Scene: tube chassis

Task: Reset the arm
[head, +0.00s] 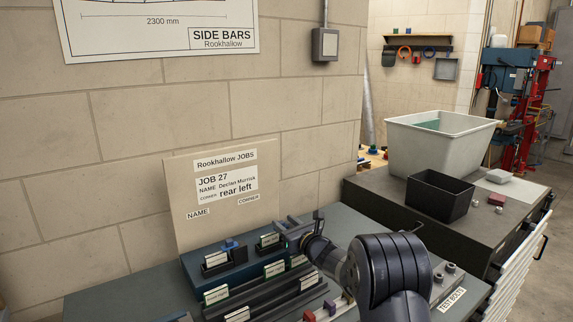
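My arm (385,270) reaches from the bottom right over the bench toward a stepped dark rack. My gripper (289,228) is a small grey shape at the arm's far end, just above the back right of the rack. It is seen from behind and is small, so I cannot tell whether its fingers are apart or hold anything. A white card stands just below and left of it. The arm hides part of the bench and the rack's right side.
The dark rack (245,302) holds several labelled cards. A job board (215,208) leans on the wall behind it. Test bolts (450,268) stand at the bench's right. A black bin (438,196) and a large grey tub (440,145) stand on the drawer cabinet.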

